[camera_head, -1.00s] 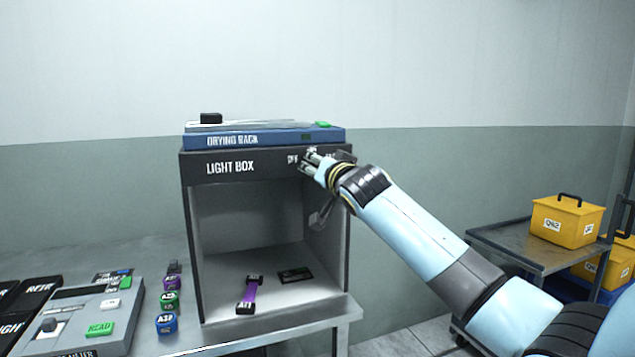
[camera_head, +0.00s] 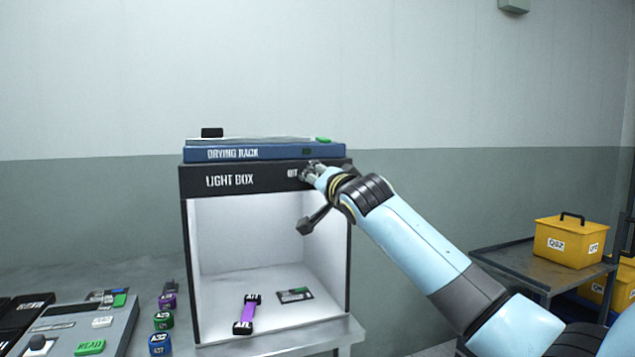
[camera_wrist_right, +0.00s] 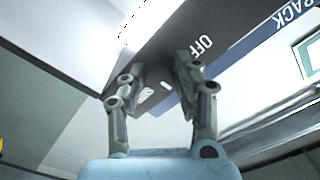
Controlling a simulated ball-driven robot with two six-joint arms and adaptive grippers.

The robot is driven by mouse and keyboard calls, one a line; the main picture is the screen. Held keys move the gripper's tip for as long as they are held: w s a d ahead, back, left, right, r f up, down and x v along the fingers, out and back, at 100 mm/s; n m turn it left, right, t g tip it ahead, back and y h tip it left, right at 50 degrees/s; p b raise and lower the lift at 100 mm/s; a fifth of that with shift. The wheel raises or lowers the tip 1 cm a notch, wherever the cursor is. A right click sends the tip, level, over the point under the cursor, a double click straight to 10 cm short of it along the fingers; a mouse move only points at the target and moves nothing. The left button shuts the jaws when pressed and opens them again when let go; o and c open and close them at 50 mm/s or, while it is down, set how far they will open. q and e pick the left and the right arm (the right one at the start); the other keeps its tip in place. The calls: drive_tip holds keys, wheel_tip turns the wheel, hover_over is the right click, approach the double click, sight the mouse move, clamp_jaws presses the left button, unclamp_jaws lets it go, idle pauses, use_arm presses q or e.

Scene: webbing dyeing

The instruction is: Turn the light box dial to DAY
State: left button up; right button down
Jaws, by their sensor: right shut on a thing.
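The light box (camera_head: 230,180) stands on the table with its dark front panel at the top and its inside lit bright white. My right gripper (camera_head: 308,172) is at the right part of that panel and shut on the dial. It covers the dial in the head view, so the dial's setting cannot be read there. In the right wrist view the dial (camera_wrist_right: 154,88) sits between the two fingers, with the OFF label (camera_wrist_right: 204,45) beside them. The DAY label cannot be made out. My left gripper is not in view.
A purple webbing piece (camera_head: 247,314) and a small dark card (camera_head: 295,295) lie inside the box. The drying rack (camera_head: 265,153) rests on top. Several coloured pots stand left, beside a grey reader (camera_head: 75,330). A yellow crate (camera_head: 568,241) is on a cart at right.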

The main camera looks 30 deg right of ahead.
drive_tip(key=c, duration=1)
unclamp_jaws()
drive_tip(key=shift+s, duration=0.1)
drive_tip(key=v, duration=1.1)
drive_tip(key=shift+s, duration=0.4)
